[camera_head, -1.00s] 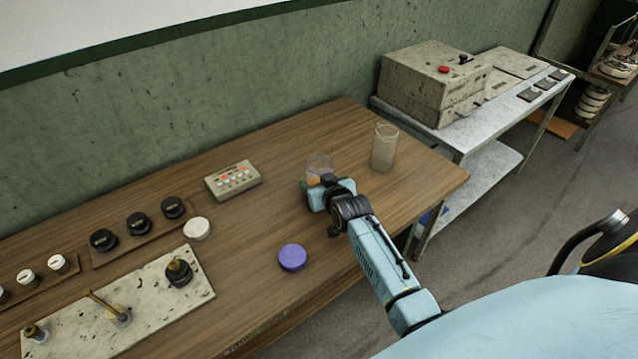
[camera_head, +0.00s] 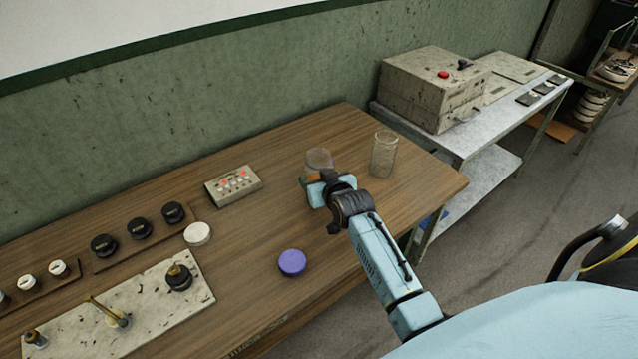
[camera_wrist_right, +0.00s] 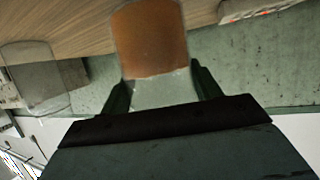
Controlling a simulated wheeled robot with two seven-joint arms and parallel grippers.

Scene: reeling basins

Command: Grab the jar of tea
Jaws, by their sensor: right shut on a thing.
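The jar of tea (camera_head: 319,159) is a clear glass jar with orange-brown contents, partly hidden behind my right gripper in the head view. My right gripper (camera_head: 318,184) is shut on it near the far right part of the wooden table (camera_head: 262,215). In the right wrist view the jar (camera_wrist_right: 150,42) stands between the two fingers (camera_wrist_right: 160,88), its brown contents clearly visible. Whether its base touches the table is hard to tell. My left gripper is not in view.
An empty clear glass jar (camera_head: 384,155) stands just right of the held jar. A purple lid (camera_head: 292,262), a white lid (camera_head: 197,234) and a button box (camera_head: 233,184) lie to the left. A grey metal table (camera_head: 470,130) adjoins at right.

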